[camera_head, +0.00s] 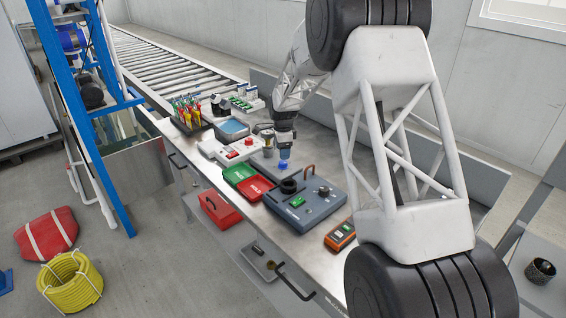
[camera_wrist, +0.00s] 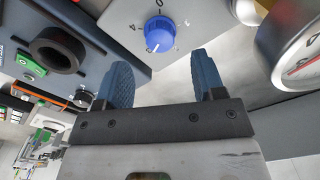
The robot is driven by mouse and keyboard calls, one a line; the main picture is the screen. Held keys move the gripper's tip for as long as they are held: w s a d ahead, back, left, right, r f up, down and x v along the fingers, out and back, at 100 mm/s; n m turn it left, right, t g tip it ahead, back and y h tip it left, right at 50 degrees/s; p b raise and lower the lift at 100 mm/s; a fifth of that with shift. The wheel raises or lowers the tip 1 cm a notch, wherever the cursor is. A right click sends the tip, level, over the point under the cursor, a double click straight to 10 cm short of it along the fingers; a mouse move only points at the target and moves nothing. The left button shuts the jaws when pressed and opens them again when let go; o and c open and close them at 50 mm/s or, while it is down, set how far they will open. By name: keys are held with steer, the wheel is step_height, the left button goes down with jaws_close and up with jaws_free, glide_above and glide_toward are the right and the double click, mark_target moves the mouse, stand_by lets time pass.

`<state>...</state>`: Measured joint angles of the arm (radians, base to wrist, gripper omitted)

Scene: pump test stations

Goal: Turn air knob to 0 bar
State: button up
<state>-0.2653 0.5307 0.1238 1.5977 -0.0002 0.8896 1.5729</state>
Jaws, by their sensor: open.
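The air knob (camera_wrist: 160,33) is a round blue knob with a white pointer line, set on a light grey panel with small printed marks around it. In the head view the blue knob (camera_head: 283,165) shows just below my gripper (camera_head: 284,148). In the wrist view my gripper (camera_wrist: 164,85) has its two blue ribbed fingers spread apart, empty, short of the knob and not touching it.
A round gauge with a red needle (camera_wrist: 302,58) stands right of the knob. A dark blue-grey test unit (camera_head: 318,208) with a black ring sits close by. Red and green trays (camera_head: 240,173), a white box with a red button (camera_head: 232,153) and an orange meter (camera_head: 340,236) crowd the bench.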

mark_target(283, 162)
steer(key=shift+f, duration=2.85)
steer(key=shift+c, duration=0.3)
steer(key=c, duration=0.9)
steer(key=shift+o, duration=0.2)
